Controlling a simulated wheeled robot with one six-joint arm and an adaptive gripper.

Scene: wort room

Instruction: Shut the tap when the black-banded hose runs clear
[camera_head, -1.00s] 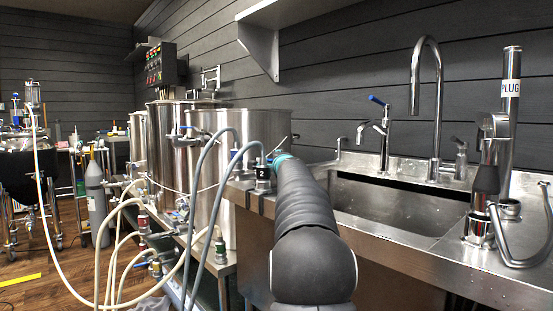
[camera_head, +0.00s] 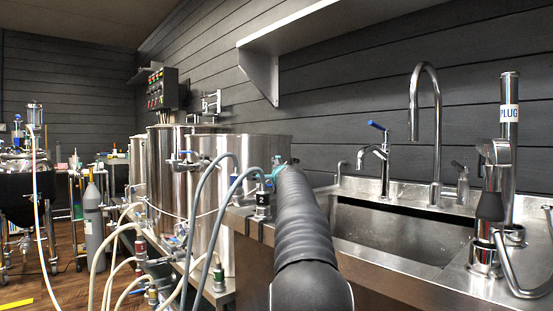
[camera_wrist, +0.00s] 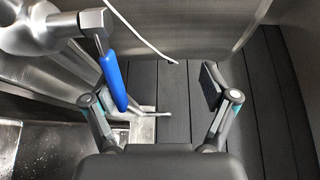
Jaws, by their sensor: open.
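My gripper (camera_wrist: 158,90) is open in the wrist view, with nothing between its fingers. A steel valve (camera_wrist: 45,28) with a blue lever (camera_wrist: 112,80) is at upper left; the lever overlaps my left finger, and I cannot tell whether they touch. In the head view my arm hides most of the gripper. A small tap body labelled 2 (camera_head: 263,205) is clamped at the sink edge beside my arm's far end. Two grey-blue hoses (camera_head: 206,237) arch in front of the kettle. I cannot make out a black band or any liquid's colour.
A steel sink (camera_head: 395,232) with a tall faucet (camera_head: 437,130), a blue-levered tap (camera_head: 383,155) and a PLUG standpipe (camera_head: 509,145) lies right of my arm. Steel kettles (camera_head: 262,150) stand behind it. Pale hoses (camera_head: 106,265) crowd the lower left. A shelf (camera_head: 290,28) hangs above.

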